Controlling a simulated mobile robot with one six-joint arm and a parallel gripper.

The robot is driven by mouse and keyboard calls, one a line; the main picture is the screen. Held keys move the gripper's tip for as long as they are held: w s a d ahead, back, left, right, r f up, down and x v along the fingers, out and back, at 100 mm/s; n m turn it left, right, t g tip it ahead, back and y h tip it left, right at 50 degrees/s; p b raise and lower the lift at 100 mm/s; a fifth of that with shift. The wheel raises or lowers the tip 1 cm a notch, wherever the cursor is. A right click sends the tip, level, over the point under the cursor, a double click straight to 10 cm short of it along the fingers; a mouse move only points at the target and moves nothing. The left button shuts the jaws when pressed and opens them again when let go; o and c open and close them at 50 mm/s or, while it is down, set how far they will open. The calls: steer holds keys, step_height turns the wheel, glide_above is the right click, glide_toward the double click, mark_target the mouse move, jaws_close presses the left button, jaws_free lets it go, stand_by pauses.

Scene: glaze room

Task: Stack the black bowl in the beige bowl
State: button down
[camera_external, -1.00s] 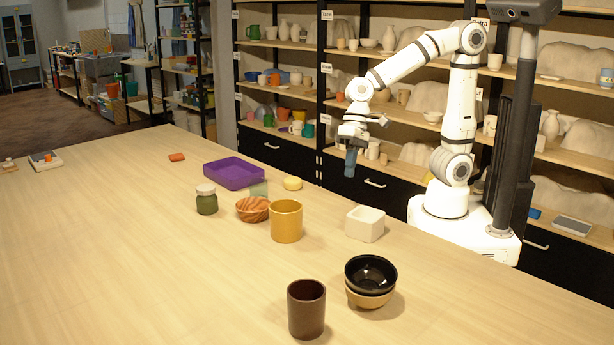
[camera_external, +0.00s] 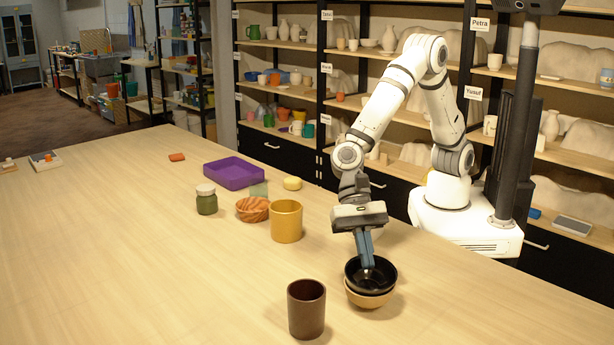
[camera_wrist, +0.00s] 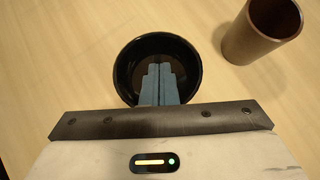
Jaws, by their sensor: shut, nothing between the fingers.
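The black bowl (camera_external: 386,272) sits inside the beige bowl (camera_external: 370,300) on the table, with the beige wall showing below its rim. In the wrist view the black bowl (camera_wrist: 190,55) hides the beige bowl. My gripper (camera_external: 368,265) points down, with its blue fingers together and their tips over or inside the black bowl. In the wrist view the fingers (camera_wrist: 159,70) reach over the bowl's near rim with nothing between them. I cannot tell whether the tips touch the bowl.
A dark brown cup (camera_external: 306,310) stands just left of the bowls. The table's left side is mostly clear.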

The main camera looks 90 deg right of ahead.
mark_target(376, 290)
steer(key=shift+x, duration=2.3)
steer(key=shift+s+a+p, duration=0.25)
steer(key=shift+a+p, duration=0.2)
steer(key=shift+a, duration=0.7)
steer(key=shift+d, duration=0.1)
